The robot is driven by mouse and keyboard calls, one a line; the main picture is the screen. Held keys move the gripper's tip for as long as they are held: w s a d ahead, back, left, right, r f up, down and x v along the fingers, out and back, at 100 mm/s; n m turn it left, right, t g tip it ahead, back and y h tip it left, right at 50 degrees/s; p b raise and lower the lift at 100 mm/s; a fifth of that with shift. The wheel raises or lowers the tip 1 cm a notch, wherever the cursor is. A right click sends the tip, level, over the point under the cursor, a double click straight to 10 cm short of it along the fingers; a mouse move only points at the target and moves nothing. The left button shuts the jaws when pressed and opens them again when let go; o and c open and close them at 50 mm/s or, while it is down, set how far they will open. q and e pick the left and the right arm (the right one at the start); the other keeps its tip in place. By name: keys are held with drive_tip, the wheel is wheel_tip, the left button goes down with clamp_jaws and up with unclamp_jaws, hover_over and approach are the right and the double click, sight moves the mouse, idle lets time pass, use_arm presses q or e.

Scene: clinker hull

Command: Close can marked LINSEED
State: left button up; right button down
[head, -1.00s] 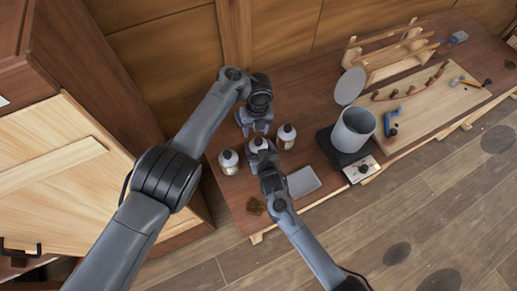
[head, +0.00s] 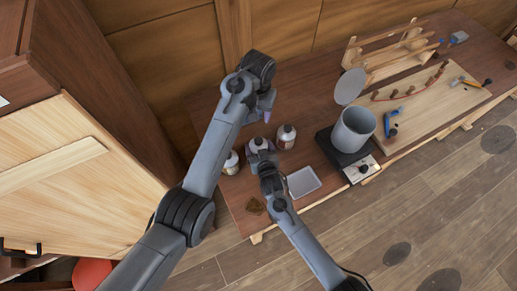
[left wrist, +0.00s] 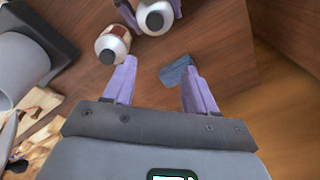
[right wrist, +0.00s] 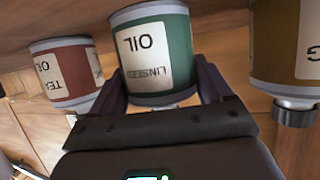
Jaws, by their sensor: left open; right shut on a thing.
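The LINSEED can (right wrist: 155,50) is green with a white label, upside down in the right wrist view. My right gripper (right wrist: 170,95) is shut on its body.
A red TEAK OIL can (right wrist: 65,72) and a brown can (right wrist: 290,45) flank the green one. A grey tray (head: 303,181) lies to the right. Further right, a grey pot (head: 353,130) stands on a dark base with a round lid (head: 350,86) beside it.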

sight(258, 140)
use_arm(q)
drive_tip(key=shift+g, duration=0.4)
drive_tip(key=s+f, duration=0.1)
drive_tip(key=f, duration=0.1)
drive_tip(key=s+f, duration=0.1)
drive_tip(key=f, duration=0.1)
drive_tip(key=shift+s+d, duration=0.1)
drive_tip(key=shift+d, duration=0.05)
drive_tip(key=shift+f, duration=3.95)
clamp_jaws()
drive_tip(key=shift+o, duration=0.6)
unclamp_jaws()
drive_tip(key=shift+r, duration=0.15)
